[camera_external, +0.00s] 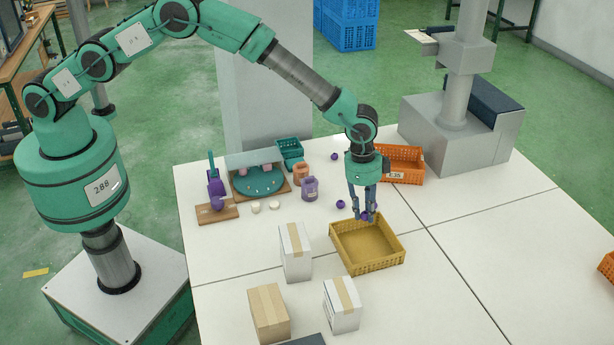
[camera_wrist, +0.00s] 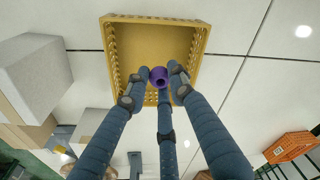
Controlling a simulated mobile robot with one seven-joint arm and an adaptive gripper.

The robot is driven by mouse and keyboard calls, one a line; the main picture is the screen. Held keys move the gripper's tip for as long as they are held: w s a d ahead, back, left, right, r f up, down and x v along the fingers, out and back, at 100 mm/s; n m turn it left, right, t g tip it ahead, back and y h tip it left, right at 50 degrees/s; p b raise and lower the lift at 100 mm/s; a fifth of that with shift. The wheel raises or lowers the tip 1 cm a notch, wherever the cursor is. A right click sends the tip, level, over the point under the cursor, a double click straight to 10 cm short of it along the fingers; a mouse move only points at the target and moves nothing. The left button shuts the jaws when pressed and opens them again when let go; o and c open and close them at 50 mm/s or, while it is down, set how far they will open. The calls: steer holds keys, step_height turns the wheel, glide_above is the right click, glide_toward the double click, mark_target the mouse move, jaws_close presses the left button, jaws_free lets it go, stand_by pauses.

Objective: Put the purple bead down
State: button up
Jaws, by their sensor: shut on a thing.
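The purple bead (camera_wrist: 158,76) is held between the fingertips of my three-fingered gripper (camera_wrist: 158,84) in the wrist view. In the external view the bead (camera_external: 365,216) shows small at the fingertips of my gripper (camera_external: 364,214), which points down at the far edge of a yellow crate (camera_external: 372,268). In the wrist view the crate's rim (camera_wrist: 112,50) surrounds the bare inside behind the bead. The fingers partly cover the bead. Its exact height above the crate is hard to tell.
Loose purple beads (camera_external: 340,203) lie left of my gripper. An orange crate (camera_external: 402,165) stands behind it. A white box (camera_external: 295,252) stands left of the yellow crate. A purple jar (camera_external: 310,188) and a teal round tray (camera_external: 258,182) are further left.

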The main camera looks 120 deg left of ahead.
glide_above(363, 242)
steer(key=shift+s+f, duration=0.15)
steer(key=shift+f, duration=1.25)
steer(key=shift+s+f, duration=0.1)
steer(key=shift+f, duration=1.3)
steer(key=shift+f, duration=0.1)
steer(key=shift+f+b, duration=0.35)
steer(key=shift+f, duration=1.45)
steer(key=shift+f, duration=0.1)
steer(key=o, duration=0.8)
step_height(363, 242, up, 12)
steer(key=s+p, duration=0.1)
steer(key=shift+s, duration=0.2)
steer(key=shift+d, duration=0.1)
